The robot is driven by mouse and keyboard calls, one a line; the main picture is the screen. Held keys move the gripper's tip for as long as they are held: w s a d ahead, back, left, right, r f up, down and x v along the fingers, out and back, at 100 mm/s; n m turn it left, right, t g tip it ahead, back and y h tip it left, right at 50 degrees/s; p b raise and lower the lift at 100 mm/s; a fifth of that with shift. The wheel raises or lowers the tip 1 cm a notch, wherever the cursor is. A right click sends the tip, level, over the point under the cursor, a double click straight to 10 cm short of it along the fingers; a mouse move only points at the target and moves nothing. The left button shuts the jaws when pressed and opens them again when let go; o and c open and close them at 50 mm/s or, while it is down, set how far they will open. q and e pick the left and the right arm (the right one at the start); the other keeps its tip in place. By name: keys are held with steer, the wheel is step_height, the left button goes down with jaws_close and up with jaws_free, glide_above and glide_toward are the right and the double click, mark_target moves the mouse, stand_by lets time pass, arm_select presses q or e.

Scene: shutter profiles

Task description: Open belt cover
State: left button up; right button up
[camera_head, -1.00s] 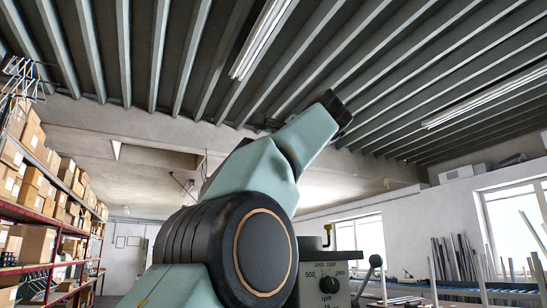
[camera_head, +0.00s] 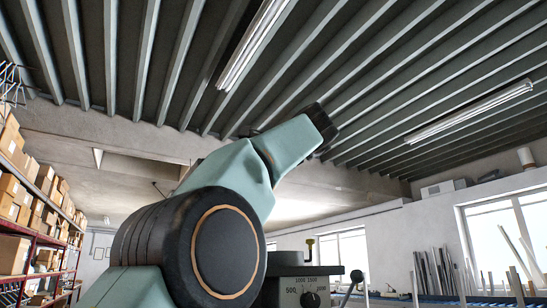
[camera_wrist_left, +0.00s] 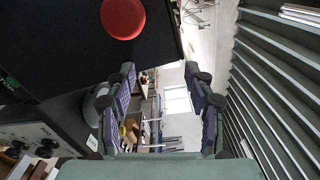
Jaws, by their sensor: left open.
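A large dark panel (camera_wrist_left: 60,45) fills the upper left of the left wrist view and looks like the belt cover. A round red knob (camera_wrist_left: 123,18) sits on it near its edge. My left gripper (camera_wrist_left: 160,72) is open and empty, its fingertips below the knob and panel edge in that view. Whether it touches the panel cannot be told. In the head view my own arm covers the middle, and the cover and left gripper do not show. The grey machine housing with rpm numbers and a dial (camera_head: 310,298) shows at the bottom. My right gripper is not in view.
Shelves with cardboard boxes (camera_head: 35,215) stand at the left. The ribbed ceiling (camera_head: 400,90) with tube lamps is above. Open air lies right of my arm.

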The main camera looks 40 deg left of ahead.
arm_select(q)
steer(key=v, duration=1.1)
steer(key=shift+d, duration=0.2)
steer(key=shift+a, duration=0.1)
steer(key=shift+c, duration=0.3)
